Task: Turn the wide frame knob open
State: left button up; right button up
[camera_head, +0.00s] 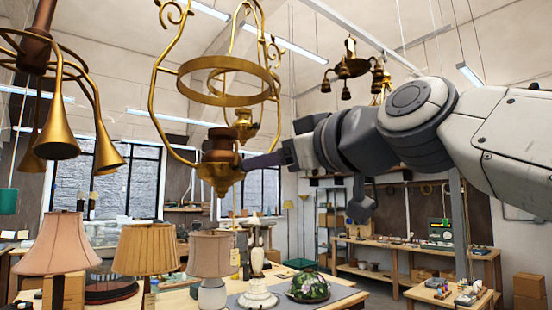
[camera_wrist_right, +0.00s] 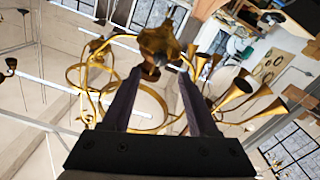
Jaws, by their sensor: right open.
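The wide brass frame (camera_head: 224,82) hangs in the middle of the head view, with a ring and scrolled arms. At its bottom is a brown fitting (camera_head: 218,148) above a lobed brass knob (camera_head: 219,177). My right gripper (camera_head: 244,162) reaches in from the right, its fingertips close to the right side of these parts. In the right wrist view the brass knob (camera_wrist_right: 160,42) shows just past the fingertips of the open gripper (camera_wrist_right: 159,75), and a brown part shows between them. Whether the fingers touch either part I cannot tell. My left gripper is not in view.
A lamp with brass horns (camera_head: 55,138) hangs at the left. A small chandelier (camera_head: 350,68) hangs behind. Shaded table lamps (camera_head: 148,250) and a stained-glass shade (camera_head: 309,287) stand on the bench below. The air around the frame's lower end is mostly clear.

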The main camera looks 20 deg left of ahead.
jog(key=p+x, duration=0.3)
jog(key=x, duration=0.4)
jog(key=shift+a+r, duration=0.1)
jog(key=shift+w+a+p, duration=0.3)
jog(key=shift+a+p, duration=0.05)
jog(key=shift+c, duration=0.3)
grip_shut()
